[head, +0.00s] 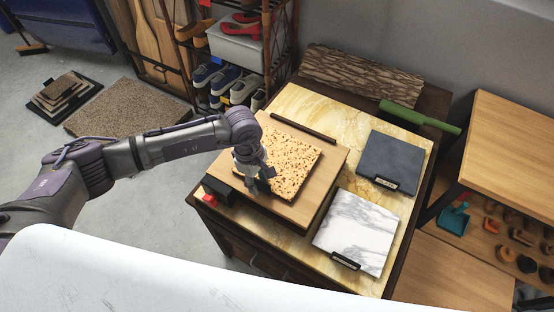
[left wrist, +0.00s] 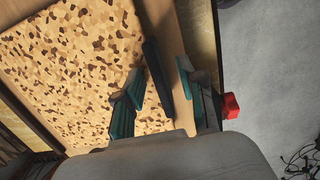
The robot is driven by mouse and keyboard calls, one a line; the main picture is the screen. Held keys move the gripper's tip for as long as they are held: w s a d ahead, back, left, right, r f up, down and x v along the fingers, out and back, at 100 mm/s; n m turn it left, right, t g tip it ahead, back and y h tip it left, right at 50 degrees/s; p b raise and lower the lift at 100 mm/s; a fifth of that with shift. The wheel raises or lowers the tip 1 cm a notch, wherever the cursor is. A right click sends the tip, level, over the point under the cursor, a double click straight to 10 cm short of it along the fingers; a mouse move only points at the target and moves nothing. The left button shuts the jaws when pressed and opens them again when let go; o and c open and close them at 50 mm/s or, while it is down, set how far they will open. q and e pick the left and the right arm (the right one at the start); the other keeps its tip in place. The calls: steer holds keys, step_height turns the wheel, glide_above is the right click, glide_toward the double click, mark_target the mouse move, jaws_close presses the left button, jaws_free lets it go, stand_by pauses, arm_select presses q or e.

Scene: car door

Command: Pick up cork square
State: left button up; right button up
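The cork square (head: 292,160), tan with brown flecks, lies on a light wooden board (head: 330,165) on the table. It fills the upper left of the left wrist view (left wrist: 65,70). My left gripper (head: 263,184) is at its near left edge, pointing down. In the left wrist view my left gripper (left wrist: 158,95) is open, with teal-padded fingers apart. A dark bar (left wrist: 156,75) along the cork's edge shows between the fingers; I cannot tell whether they touch it. One finger overlaps the cork and the other is past its edge. My right gripper is not in view.
A dark slate tile (head: 391,160) and a white marble tile (head: 357,232) lie to the right on the yellow stone tabletop (head: 400,128). A dark rod (head: 303,127) lies behind the cork. A black block with a red part (head: 209,190) stands left of my gripper. A shoe shelf stands behind.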

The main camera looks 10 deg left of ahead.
arm_select(q)
jaws_close()
steer(key=shift+r, duration=0.1)
stand_by(0.3)
